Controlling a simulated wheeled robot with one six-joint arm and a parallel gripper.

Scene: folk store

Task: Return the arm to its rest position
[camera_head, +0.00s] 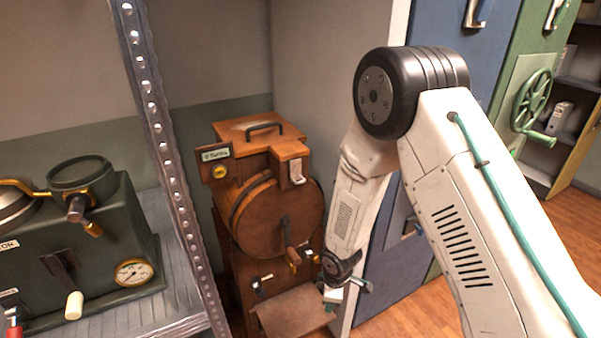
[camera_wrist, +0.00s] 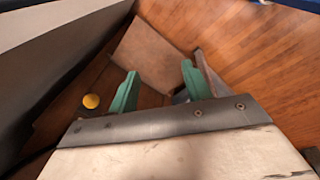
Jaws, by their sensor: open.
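My arm (camera_head: 445,200) reaches in from the right in the head view, bends at a black joint, and hangs down in front of the wooden machine and the blue cabinet. My gripper (camera_head: 346,291) is at its lower end, beside the machine's low wooden ledge. In the wrist view my gripper (camera_wrist: 158,88) shows two green fingers spread apart with nothing between them. The wooden ledge (camera_wrist: 150,55) lies beyond the fingers. The lower fingertips are small in the head view.
The wooden machine (camera_head: 262,215) with a round drum and crank stands close left of my gripper. A metal shelf post (camera_head: 160,130) and a dark green device (camera_head: 90,260) are further left. A blue cabinet (camera_head: 385,275) is behind my arm. Wooden floor (camera_head: 400,318) is clear below.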

